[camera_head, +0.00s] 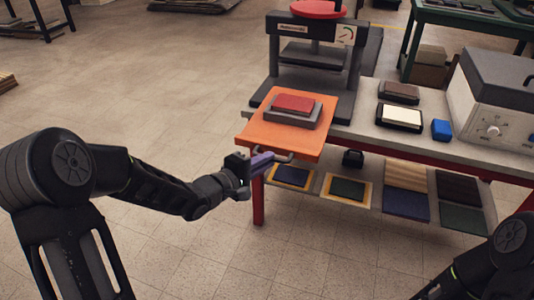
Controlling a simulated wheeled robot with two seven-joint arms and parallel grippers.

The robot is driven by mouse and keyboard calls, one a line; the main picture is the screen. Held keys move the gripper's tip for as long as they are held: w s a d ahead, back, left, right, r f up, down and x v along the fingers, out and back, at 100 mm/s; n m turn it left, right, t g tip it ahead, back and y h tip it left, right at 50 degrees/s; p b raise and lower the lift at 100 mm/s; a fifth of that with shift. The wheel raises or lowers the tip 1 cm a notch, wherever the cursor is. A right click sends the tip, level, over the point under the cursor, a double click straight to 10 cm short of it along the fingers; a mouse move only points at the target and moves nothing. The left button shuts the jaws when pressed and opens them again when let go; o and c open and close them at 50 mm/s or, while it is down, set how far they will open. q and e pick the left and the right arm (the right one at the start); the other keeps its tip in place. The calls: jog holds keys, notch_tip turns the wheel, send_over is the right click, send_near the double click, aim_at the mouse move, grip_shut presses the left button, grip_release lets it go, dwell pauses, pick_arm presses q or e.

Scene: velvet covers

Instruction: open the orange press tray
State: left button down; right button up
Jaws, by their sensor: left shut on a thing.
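The orange press tray (255,135) sticks out of the front of the dark press (352,90) on the workbench. On it lies a grey plate (312,119) with a red block (294,103) on top. A grey handle (288,156) is at the tray's front edge. My left gripper (264,160) is at this handle and shut on it; the fingers partly hide its left end. My right arm shows at the lower right, but its gripper is out of the picture.
The bench top (372,128) holds a dark pad, a cream pad (400,117), a blue block (441,130) and a grey machine with a knob (492,105). A lower shelf carries several coloured swatches (347,188). The floor left of the bench is clear.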

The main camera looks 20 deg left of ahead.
pick_arm(q)
jog(key=shift+s, duration=0.8)
pick_arm(e)
jog(key=shift+s+r, duration=0.15)
jog(key=shift+s, duration=0.3)
pick_arm(q)
jog(key=c, duration=1.5)
grip_release()
jog(key=shift+o, duration=0.2)
jog(key=p+v, duration=0.1)
jog(key=v, duration=0.6)
jog(key=shift+s+a, duration=0.2)
jog(key=shift+s, duration=0.15)
pick_arm(e)
jog(key=shift+r, duration=0.65)
